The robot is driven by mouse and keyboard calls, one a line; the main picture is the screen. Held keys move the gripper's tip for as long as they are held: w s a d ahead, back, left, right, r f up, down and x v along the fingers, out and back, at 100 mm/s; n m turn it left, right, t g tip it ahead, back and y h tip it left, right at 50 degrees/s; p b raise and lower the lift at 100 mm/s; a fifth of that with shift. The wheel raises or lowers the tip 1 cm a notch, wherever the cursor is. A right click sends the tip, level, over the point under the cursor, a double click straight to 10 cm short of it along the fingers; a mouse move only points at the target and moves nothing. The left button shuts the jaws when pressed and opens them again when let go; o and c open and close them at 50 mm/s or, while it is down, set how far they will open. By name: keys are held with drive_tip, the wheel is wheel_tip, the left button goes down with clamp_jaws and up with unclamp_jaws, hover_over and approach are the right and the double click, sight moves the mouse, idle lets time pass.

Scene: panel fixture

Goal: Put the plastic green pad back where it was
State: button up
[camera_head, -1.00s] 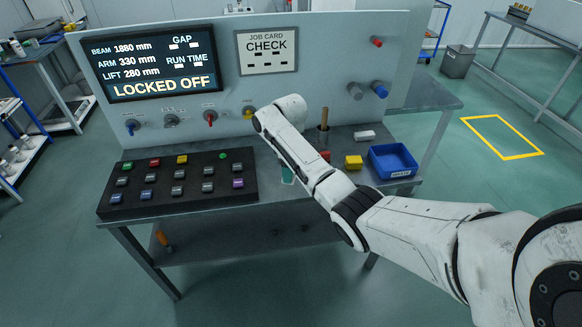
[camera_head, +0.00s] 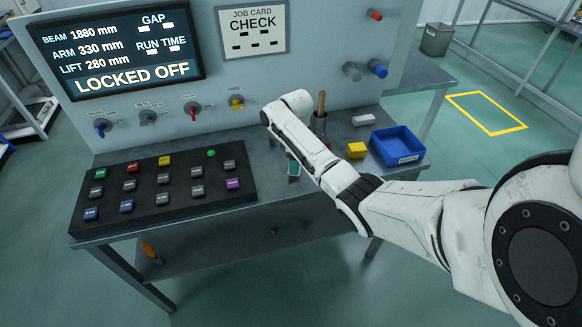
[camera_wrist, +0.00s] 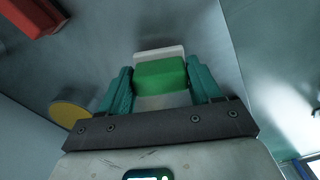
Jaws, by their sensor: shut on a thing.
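The green pad (camera_wrist: 160,75) is between the two teal fingers of my gripper (camera_wrist: 163,84) in the wrist view. The fingers are shut on its left and right sides. A white edge shows just beyond the pad and a pale surface shows on its near side; I cannot tell whether these belong to it. In the head view my gripper (camera_head: 293,167) points down over the bench, between the black button console and the yellow block. There my arm hides most of it, and the pad cannot be made out.
The black button console (camera_head: 150,212) lies left on the bench. The yellow block (camera_head: 356,150), blue tray (camera_head: 415,157), white block (camera_head: 363,120) and a cup with a wooden handle (camera_head: 320,120) are right. The upright panel (camera_head: 300,70) stands behind. A red thing (camera_wrist: 32,18) shows in the wrist view.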

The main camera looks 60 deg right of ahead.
drive_tip(key=shift+s+a+f+b, duration=0.15)
drive_tip(key=shift+f+b, duration=0.3)
drive_tip(key=shift+f, duration=0.5)
drive_tip(key=o, duration=0.9)
drive_tip(key=shift+o, duration=0.2)
